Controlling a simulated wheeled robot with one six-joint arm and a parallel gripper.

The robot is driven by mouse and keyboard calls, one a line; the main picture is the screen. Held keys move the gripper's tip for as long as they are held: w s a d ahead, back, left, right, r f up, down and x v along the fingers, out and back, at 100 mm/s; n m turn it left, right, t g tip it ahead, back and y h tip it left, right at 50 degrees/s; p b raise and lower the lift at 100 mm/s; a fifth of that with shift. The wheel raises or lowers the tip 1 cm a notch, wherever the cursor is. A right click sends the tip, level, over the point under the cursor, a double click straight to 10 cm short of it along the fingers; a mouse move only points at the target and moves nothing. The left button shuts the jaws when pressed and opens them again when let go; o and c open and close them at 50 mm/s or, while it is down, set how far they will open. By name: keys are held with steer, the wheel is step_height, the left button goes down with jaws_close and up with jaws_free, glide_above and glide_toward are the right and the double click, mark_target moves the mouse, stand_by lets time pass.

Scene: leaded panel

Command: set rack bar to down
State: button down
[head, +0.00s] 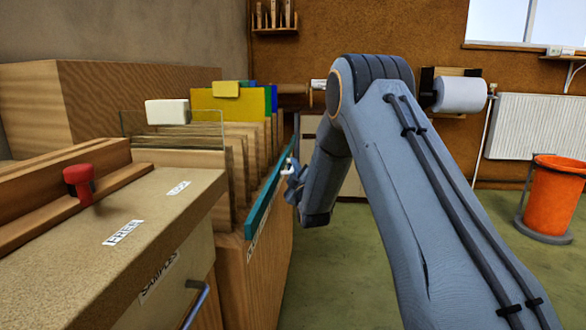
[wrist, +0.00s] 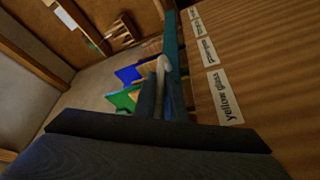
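The rack bar (head: 264,200) is a long teal strip along the upper aisle-side edge of the wooden glass rack (head: 262,285). It also shows edge-on in the wrist view (wrist: 171,42). A pale hooked handle (wrist: 165,63) stands out at the bar. My gripper (head: 290,172) is beside the bar's far part, its tips at the handle. In the wrist view its two dark fingers (wrist: 162,98) lie close on either side of the handle, with little gap showing, so it looks shut on it. The exact contact is partly hidden.
Upright yellow (head: 235,102), clear, green and blue sheets stand in the rack behind the bar. A bench with a red knob (head: 79,180) is at left. White labels (wrist: 225,97) line the rack's side. Green floor at right is open, with an orange bin (head: 556,200).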

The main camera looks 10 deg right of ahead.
steer(key=shift+f, duration=0.1)
step_height(320, 180, down, 11)
steer(key=b, duration=0.3)
steer(key=shift+f, duration=0.2)
steer(key=shift+s+f, duration=0.1)
steer(key=c, duration=2.1)
jaws_free()
steer(key=shift+p+v, duration=0.85)
steer(key=shift+v, duration=3)
